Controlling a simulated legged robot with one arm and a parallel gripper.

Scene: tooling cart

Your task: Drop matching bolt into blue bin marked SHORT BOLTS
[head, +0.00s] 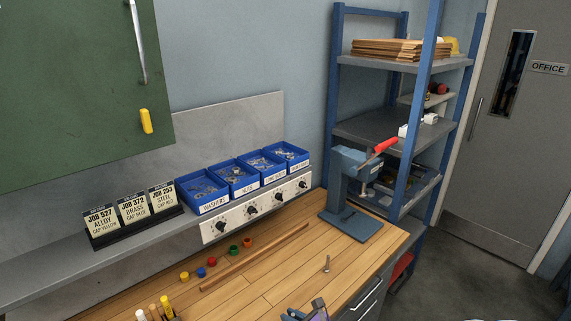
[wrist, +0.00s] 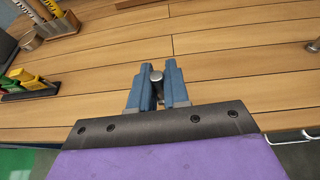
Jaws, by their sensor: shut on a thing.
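My gripper (wrist: 160,92) is shut on a grey metal bolt (wrist: 156,77), whose round head shows between the blue jaws; its shank is mostly hidden. In the head view, my gripper (head: 306,311) is at the bottom edge over the bench, and the held bolt cannot be made out. Another bolt (head: 326,264) stands on the bench, to the right of and beyond my gripper. Several blue bins stand in a row on the ledge. The left ones read WASHERS (head: 213,205) and NUTS (head: 245,190). The two right bins (head: 272,177) (head: 297,165) have labels too small to read surely.
Several coloured caps (head: 211,261) and a wooden strip (head: 255,258) lie on the bench (head: 275,275). A blue press with a red handle (head: 350,195) stands at the bench's right end.

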